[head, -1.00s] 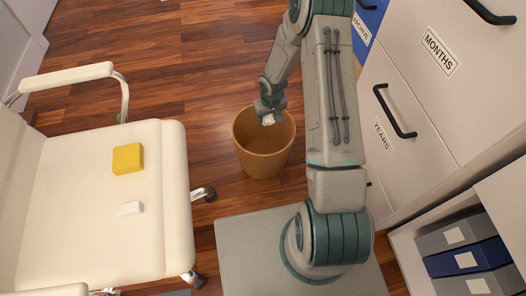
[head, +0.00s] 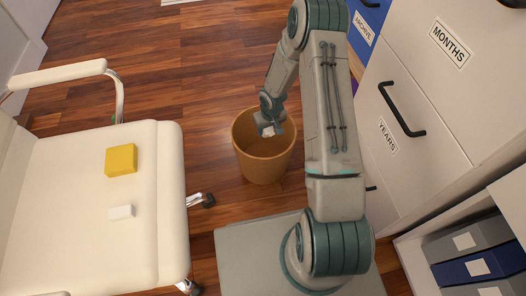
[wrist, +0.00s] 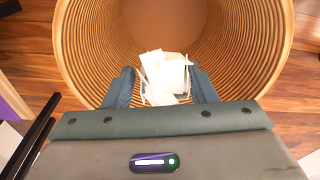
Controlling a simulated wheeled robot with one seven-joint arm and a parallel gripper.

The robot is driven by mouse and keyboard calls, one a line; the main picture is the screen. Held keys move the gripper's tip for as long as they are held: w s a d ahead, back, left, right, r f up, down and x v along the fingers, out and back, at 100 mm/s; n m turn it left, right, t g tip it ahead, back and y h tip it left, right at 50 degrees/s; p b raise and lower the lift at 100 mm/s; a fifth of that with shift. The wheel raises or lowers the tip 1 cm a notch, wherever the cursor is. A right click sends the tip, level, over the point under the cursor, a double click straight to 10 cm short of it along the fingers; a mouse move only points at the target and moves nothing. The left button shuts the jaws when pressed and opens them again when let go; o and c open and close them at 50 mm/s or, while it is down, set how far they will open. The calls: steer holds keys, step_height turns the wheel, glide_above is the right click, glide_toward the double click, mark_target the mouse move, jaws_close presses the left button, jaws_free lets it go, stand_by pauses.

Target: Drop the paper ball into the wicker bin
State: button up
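The wicker bin (head: 264,166) stands on the wooden floor, round, tan and open at the top; its ribbed inner wall fills much of the wrist view (wrist: 240,50). The white crumpled paper ball (wrist: 165,76) sits between the two fingers of my gripper (wrist: 163,88). The fingers are shut on it, one at each side. In the head view my gripper (head: 269,131) points down at the bin's mouth, with a bit of the white paper showing under it. The bin's floor below the ball looks empty where it shows.
Drawers (head: 415,100) and a shelf of binders (head: 470,266) line the right. Bare floor (head: 190,90) lies behind the bin.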

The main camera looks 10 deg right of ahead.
steer(key=o, duration=0.5)
steer(key=r+p, duration=0.1)
steer(key=r, duration=0.3)
steer(key=s+r+p, duration=0.1)
steer(key=r+p, duration=0.1)
steer(key=r, duration=0.3)
steer(key=r+p, duration=0.2)
steer(key=r, duration=0.2)
steer(key=shift+s+d+r, duration=0.15)
steer(key=shift+s+r, duration=0.2)
